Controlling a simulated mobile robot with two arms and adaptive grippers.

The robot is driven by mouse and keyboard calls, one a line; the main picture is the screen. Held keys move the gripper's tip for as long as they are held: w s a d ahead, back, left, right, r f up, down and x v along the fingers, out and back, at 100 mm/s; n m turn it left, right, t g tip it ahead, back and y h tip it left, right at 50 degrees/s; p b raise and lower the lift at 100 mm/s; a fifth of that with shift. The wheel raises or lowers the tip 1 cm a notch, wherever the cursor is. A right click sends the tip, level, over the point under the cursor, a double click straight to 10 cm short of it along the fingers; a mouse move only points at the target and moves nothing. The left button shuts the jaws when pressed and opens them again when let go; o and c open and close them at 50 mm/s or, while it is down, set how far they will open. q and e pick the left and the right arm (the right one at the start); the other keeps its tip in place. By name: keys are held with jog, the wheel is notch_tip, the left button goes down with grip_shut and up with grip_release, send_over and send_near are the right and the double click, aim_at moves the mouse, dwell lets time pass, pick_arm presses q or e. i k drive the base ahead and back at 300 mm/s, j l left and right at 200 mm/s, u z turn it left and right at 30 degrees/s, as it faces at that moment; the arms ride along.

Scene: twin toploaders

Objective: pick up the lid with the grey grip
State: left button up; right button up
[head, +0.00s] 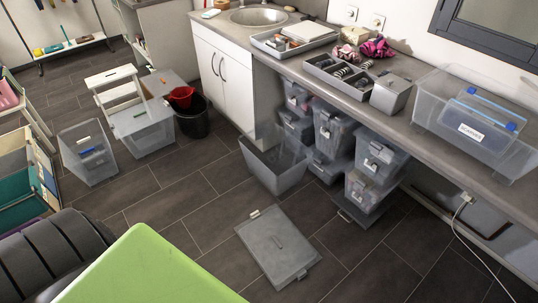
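A flat grey lid (279,247) lies on the dark tiled floor in the lower middle of the head view. A short dark grey grip shows near its middle, and small light clips show on its edges. An open grey see-through tub (277,166) stands on the floor behind it. Neither of my grippers is in view.
A long counter (402,128) runs along the right, with stacked lidded boxes (332,130) underneath. A white cable (463,212) hangs at the right. A bright green surface (147,272) rises at the bottom. Bare floor lies left of the grey lid.

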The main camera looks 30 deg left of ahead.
aim_at(277, 247)
jog(key=u, duration=0.9)
jog(key=i+j, duration=0.15)
